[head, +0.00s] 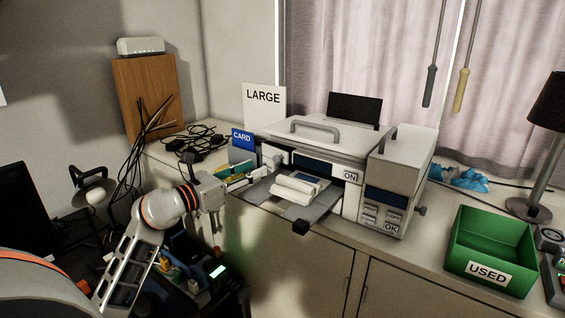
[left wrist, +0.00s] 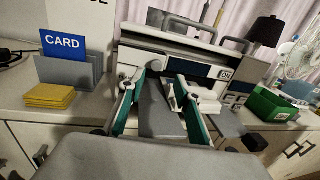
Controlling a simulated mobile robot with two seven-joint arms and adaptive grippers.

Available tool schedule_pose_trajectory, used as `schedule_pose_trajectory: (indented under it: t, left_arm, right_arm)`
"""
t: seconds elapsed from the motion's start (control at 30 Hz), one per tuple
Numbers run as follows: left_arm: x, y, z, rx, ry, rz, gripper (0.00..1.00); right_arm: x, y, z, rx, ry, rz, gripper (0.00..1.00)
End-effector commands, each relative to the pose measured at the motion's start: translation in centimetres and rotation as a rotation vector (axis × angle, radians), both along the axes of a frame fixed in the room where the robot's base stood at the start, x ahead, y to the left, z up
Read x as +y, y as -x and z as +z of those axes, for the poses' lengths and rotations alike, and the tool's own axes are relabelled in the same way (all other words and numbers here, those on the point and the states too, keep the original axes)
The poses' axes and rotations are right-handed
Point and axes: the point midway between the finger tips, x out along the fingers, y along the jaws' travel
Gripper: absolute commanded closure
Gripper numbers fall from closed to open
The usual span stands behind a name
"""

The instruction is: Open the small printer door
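The light-grey printer (head: 330,155) stands on the counter. It has a wide lid (head: 310,130) with a grey handle on the left and a narrower, smaller lid (head: 405,150) with its own handle (head: 388,138) on the right. Both lids look shut. My left gripper (left wrist: 160,82) is open, with teal-padded fingers spread in front of the printer's front tray; nothing is clearly held between them. In the head view my left gripper (head: 258,180) is at the printer's front left, well away from the small lid. My right gripper is not in view.
A blue CARD sign (left wrist: 65,45) in a grey holder and yellow pads (left wrist: 50,95) stand left of the printer. A LARGE sign (head: 264,97) is behind. A green USED bin (head: 490,245) and a lamp (head: 545,110) are at the right. Two tools hang above.

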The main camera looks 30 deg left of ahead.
Motion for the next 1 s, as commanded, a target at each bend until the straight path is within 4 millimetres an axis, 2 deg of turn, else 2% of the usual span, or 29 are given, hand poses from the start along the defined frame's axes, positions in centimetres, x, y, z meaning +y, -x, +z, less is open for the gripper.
schedule_pose_trajectory:
  t: [0.17, 0.6, 0.77, 1.0]
  left_arm:
    - [0.5, -0.8, -0.2, 0.009, -0.032, 0.020, 0.67]
    - [-0.9, -6.7, -0.2, 0.008, -0.028, 0.019, 0.67]
    - [-1.1, -7.6, -0.2, 0.009, -0.029, 0.018, 0.67]
    - [-1.2, -7.7, -0.3, 0.010, -0.030, 0.018, 0.67]
  right_arm:
    - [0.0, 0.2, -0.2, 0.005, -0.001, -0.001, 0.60]
    - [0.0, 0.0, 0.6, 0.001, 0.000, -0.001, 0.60]
    - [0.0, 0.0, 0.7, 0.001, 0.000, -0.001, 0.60]
    - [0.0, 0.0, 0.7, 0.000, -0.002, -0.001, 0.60]
